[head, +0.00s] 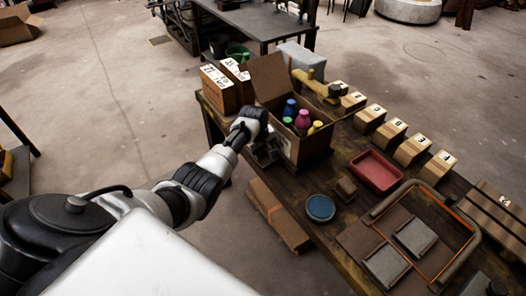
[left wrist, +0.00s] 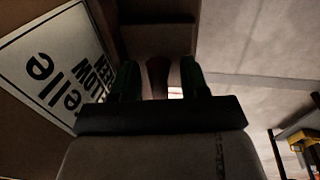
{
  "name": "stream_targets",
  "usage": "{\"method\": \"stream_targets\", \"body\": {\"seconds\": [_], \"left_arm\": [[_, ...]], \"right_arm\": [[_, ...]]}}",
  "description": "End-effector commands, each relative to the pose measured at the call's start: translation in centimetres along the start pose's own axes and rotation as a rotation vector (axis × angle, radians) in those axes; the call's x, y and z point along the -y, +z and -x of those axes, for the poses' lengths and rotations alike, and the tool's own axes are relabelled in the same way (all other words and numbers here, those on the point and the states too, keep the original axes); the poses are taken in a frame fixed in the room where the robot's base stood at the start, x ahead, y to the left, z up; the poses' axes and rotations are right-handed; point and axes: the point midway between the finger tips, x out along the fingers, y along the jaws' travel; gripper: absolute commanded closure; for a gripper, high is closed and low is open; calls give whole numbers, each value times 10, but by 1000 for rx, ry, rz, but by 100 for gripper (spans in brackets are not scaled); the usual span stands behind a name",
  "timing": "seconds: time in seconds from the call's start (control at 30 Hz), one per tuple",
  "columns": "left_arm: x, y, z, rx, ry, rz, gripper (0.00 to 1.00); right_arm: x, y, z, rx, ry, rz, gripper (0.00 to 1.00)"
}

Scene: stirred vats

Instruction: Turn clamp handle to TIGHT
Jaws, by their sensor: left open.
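I cannot clearly pick out the clamp handle or a TIGHT mark in either view. A yellow tool-like piece (head: 314,84), perhaps a clamp, lies at the back of the wooden table behind the open cardboard box. My left gripper (head: 266,152) is at the table's left edge, close to the left side of that box; its fingertips are hard to make out in the head view. In the left wrist view my left gripper (left wrist: 160,82) has two dark green fingers apart. A dark brown shape (left wrist: 157,72) shows between or beyond them; I cannot tell what it is. My right gripper is not in view.
The open cardboard box (head: 318,146) holds several coloured bottles. Labelled boxes (head: 219,90) stand left of it. A red tray (head: 376,171), a blue round dish (head: 320,208) and a frame with grey plates (head: 385,265) lie to the right. A lettered white panel (left wrist: 50,65) is close left of the wrist.

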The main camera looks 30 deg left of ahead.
Motion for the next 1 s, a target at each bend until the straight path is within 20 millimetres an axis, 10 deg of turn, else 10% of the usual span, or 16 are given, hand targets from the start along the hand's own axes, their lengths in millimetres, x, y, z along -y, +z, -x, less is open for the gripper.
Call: {"method": "stream_targets", "body": {"seconds": [0.2, 0.5, 1.0], "left_arm": [[0, 0, 0, 0, 0, 0, 55], [0, 0, 0, 0, 0, 0, 100], [0, 0, 1, 25, 2, -129, 100]], "right_arm": [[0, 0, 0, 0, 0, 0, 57], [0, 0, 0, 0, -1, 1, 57], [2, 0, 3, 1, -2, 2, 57]]}}
